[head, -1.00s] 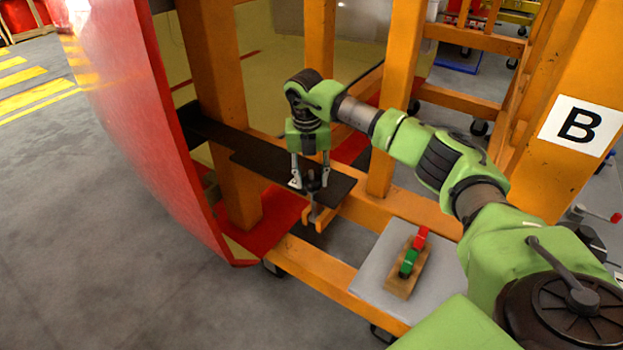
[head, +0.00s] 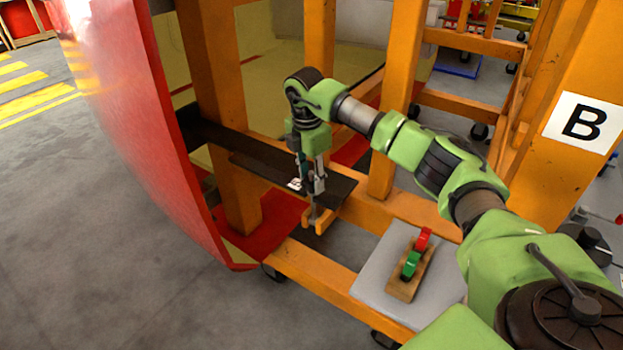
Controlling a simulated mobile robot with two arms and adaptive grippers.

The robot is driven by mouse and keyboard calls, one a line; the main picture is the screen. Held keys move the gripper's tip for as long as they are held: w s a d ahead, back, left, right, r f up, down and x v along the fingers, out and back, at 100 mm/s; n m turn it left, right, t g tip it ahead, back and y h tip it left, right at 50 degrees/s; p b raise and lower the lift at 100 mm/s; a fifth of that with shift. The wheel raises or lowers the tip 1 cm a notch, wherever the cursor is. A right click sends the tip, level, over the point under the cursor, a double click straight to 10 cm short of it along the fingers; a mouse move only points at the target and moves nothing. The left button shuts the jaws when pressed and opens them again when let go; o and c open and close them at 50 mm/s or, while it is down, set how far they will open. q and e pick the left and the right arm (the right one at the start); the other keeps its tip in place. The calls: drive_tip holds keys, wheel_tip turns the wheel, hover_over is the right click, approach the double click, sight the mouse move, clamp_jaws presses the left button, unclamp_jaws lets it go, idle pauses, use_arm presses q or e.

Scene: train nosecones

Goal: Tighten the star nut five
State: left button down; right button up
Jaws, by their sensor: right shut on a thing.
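My right gripper (head: 311,188) points down over the end of a black bar (head: 262,168) that runs from the red nosecone (head: 135,120) to the orange frame (head: 385,205). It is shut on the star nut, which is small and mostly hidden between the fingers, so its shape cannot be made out. An orange clamp bracket (head: 320,222) sits just below the bar's end, under the gripper. My left gripper is not in view.
A grey plate (head: 375,275) on the frame holds a wooden block with a green and a red part (head: 410,265). Orange posts (head: 222,110) stand close around my right arm. A "B" sign (head: 582,123) is at right. Open floor (head: 90,230) lies at left.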

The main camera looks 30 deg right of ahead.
sight(309, 182)
drive_tip(key=m, duration=0.6)
drive_tip(key=shift+m+b, duration=0.3)
drive_tip(key=m, duration=0.5)
drive_tip(key=shift+m, duration=0.4)
drive_tip(key=o, duration=1.1)
drive_tip(key=shift+r, duration=0.1)
drive_tip(key=r, duration=0.8)
drive_tip(key=a+r, duration=0.1)
drive_tip(key=r, duration=0.2)
drive_tip(key=shift+s+r, duration=0.25)
drive_tip(key=shift+r, duration=0.15)
